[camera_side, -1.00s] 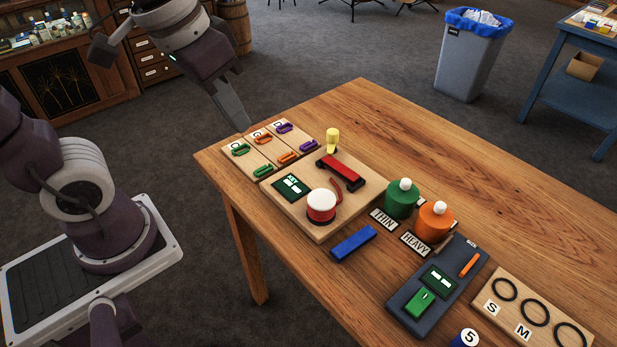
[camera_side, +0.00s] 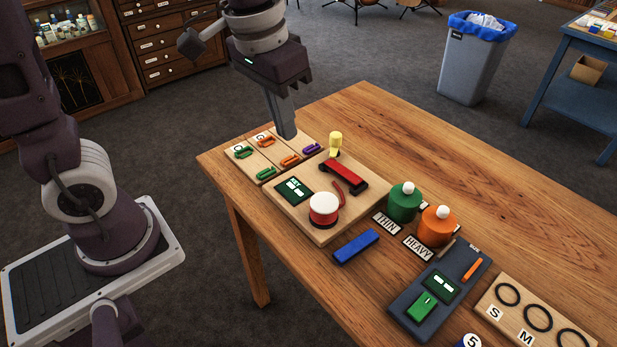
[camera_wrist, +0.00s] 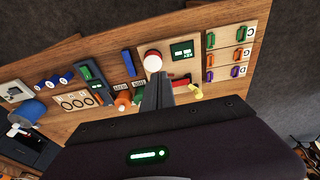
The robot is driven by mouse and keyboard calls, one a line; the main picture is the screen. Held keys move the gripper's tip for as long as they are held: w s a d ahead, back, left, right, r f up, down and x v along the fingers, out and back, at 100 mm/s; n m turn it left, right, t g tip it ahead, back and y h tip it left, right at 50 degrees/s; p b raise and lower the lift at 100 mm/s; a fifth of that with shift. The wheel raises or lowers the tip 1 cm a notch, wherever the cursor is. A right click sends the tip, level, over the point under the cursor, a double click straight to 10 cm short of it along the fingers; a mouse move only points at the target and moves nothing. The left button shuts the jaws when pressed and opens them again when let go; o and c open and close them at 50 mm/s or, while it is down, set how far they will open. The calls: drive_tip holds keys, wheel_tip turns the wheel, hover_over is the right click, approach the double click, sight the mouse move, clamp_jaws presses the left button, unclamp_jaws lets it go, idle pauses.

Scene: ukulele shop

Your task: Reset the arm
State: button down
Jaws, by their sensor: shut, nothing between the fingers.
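My gripper (camera_side: 287,136) is shut and empty. In the side view it hangs above the back left corner of the table, over the far end of the lettered board (camera_side: 262,174), and hides part of it. Several green, orange and purple clips lie on that board. In the wrist view the shut fingers of my gripper (camera_wrist: 156,80) point toward the table, and the lettered board (camera_wrist: 233,48) is at the upper right.
A wooden board (camera_side: 324,233) holds a red-and-white button (camera_side: 323,209), a red bar (camera_side: 344,174) and a yellow peg (camera_side: 335,142). Green (camera_side: 404,203) and orange (camera_side: 437,226) pots stand to the right, with a blue block (camera_side: 356,246) in front. The table's back right (camera_side: 430,140) is clear.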

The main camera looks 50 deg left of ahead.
drive_tip(key=g, duration=0.2)
hover_over(324, 201)
wheel_tip(324, 201, down, 8)
drive_tip(key=shift+f, duration=3.35)
drive_tip(key=shift+f, duration=0.1)
drive_tip(key=shift+f, duration=1.65)
drive_tip(key=shift+r, duration=0.1)
drive_tip(key=shift+r, duration=3.7)
